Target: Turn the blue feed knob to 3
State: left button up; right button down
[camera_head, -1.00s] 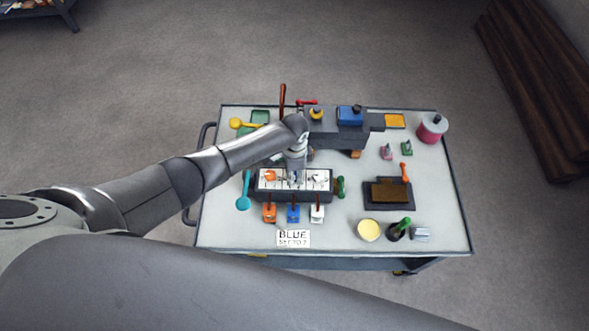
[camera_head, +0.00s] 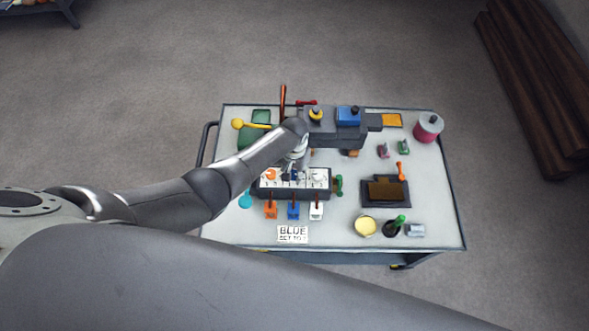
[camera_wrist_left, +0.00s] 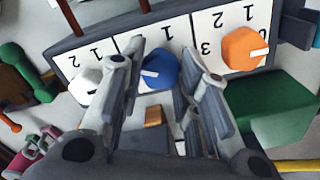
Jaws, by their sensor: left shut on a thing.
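The blue knob (camera_wrist_left: 160,73) sits on a white dial panel (camera_wrist_left: 206,20) between an orange knob (camera_wrist_left: 243,50) and a white knob (camera_wrist_left: 87,88). My left gripper (camera_wrist_left: 161,56) is shut on the blue knob, one finger on each side. The knob's white mark points left in the left wrist view. A 1 shows above it; the fingers hide its other digits. In the head view the left gripper (camera_head: 291,171) reaches down to the panel (camera_head: 314,187), with the blue knob (camera_head: 289,177) partly hidden. My right gripper is not in view.
A card (camera_head: 293,234) reading BLUE, its second line blurred, lies in front of the panel. A grey machine with a blue block (camera_head: 349,115) stands behind.

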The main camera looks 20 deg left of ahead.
aim_at(294, 174)
pick_arm(q)
jog(key=n+p, duration=0.1)
jog(key=n, duration=0.4)
jog(key=shift+n, duration=0.3)
dwell(0.4)
jog(key=o, duration=1)
jog(key=shift+o, duration=0.2)
jog(key=shift+r, duration=0.2)
notch_tip(294, 174, up, 12)
jog(key=shift+f, duration=0.15)
dwell(0.4)
